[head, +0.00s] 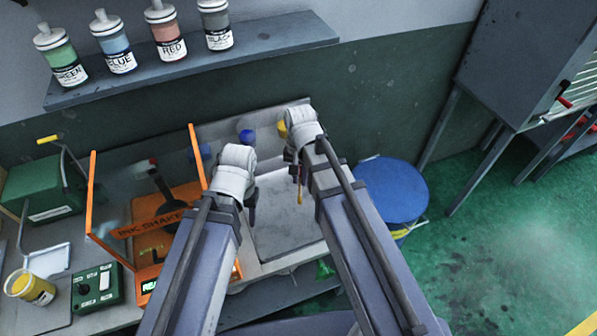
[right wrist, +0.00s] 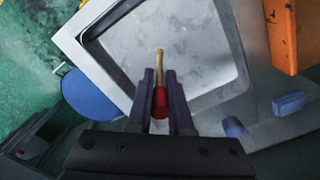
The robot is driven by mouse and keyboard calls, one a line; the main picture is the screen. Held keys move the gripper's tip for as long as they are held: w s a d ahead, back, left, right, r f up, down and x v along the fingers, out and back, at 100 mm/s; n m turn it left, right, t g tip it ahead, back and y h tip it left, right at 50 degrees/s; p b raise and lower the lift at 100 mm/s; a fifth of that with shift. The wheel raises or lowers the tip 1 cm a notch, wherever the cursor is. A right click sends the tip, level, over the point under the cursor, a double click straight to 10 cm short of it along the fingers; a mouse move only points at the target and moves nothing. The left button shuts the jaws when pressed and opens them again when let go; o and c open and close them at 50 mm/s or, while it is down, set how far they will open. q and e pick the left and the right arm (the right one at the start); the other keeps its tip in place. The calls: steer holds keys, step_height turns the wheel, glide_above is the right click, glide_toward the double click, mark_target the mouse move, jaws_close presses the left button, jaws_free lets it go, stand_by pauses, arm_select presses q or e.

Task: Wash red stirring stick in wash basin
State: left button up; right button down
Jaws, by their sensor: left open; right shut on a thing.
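The red stirring stick (right wrist: 160,100) has a red handle and a tan wooden end. My right gripper (right wrist: 160,78) is shut on its red part, and the wooden end points out past the fingers over the wash basin (right wrist: 208,85). In the head view the stick's tan end (head: 299,194) hangs below my right gripper (head: 299,174), above the grey basin (head: 285,235). Whether the stick touches the basin floor I cannot tell. My left gripper (head: 251,208) is open and empty at the basin's left side, partly hidden by its own wrist.
An orange ink shaker (head: 150,225) stands left of the basin. A blue-lidded drum (head: 392,190) stands to its right. Labelled ink bottles (head: 168,35) line a shelf (head: 250,42) above. A yellow cup (head: 32,288) stands at the far left.

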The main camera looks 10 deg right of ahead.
arm_select(q)
steer(key=shift+r, duration=0.2)
arm_select(e)
steer(key=shift+s+a+r+m, duration=0.15)
steer(key=shift+s+a+m, duration=0.1)
steer(key=shift+m, duration=0.05)
arm_select(q)
steer(key=shift+f, duration=0.2)
arm_select(e)
steer(key=shift+f, duration=0.2)
arm_select(q)
step_height(320, 180, down, 13)
steer(key=b, duration=1.3)
steer(key=shift+f+b, duration=0.2)
steer(key=shift+b, duration=0.15)
arm_select(e)
step_height(320, 180, down, 13)
steer(key=shift+f, duration=0.15)
arm_select(q)
steer(key=shift+r, duration=0.1)
stand_by(0.3)
